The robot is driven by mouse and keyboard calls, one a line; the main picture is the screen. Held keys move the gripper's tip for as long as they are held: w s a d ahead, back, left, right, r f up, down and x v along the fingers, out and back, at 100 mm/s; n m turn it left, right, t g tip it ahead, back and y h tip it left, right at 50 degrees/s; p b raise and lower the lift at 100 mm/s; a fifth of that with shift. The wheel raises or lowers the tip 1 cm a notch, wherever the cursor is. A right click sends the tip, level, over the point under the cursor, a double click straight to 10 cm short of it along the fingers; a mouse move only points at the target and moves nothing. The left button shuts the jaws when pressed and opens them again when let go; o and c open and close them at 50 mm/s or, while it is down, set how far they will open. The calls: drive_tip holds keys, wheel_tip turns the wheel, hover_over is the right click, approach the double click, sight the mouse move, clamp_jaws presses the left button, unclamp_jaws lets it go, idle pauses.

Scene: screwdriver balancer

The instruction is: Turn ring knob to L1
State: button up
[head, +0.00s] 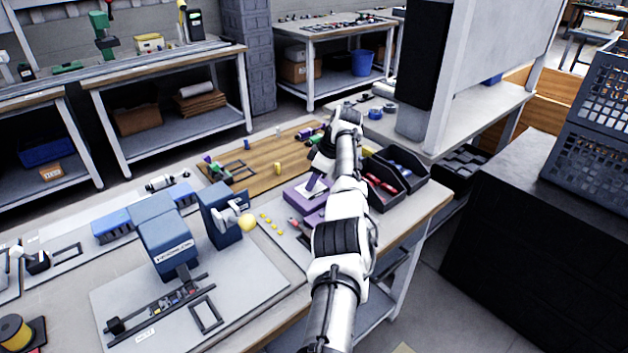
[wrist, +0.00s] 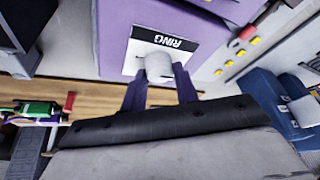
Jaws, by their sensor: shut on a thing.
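The ring knob (wrist: 158,67) is a pale, rounded knob on a white plate with a black band reading RING (wrist: 172,42). The plate is on a purple box (wrist: 112,38). In the wrist view my gripper (wrist: 159,84) has its two purple fingers on either side of the knob, shut on it. The knob's pointer and any L1 mark are not readable. In the head view the purple box (head: 303,196) stands on the bench, and my arm and gripper (head: 314,183) reach to it, partly covering it.
Black bins with red and blue items (head: 380,182) stand right of the purple box. A blue machine with a yellow ball (head: 247,223) is to the left. Yellow buttons (head: 270,222) lie between them. A wooden board (head: 262,170) with small parts lies behind.

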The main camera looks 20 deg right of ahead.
idle(0.4)
drive_tip(key=o, duration=1)
drive_tip(key=v, duration=1.4)
drive_tip(key=shift+a+p, duration=0.1)
drive_tip(key=shift+p, duration=0.25)
drive_tip(key=shift+f, duration=0.1)
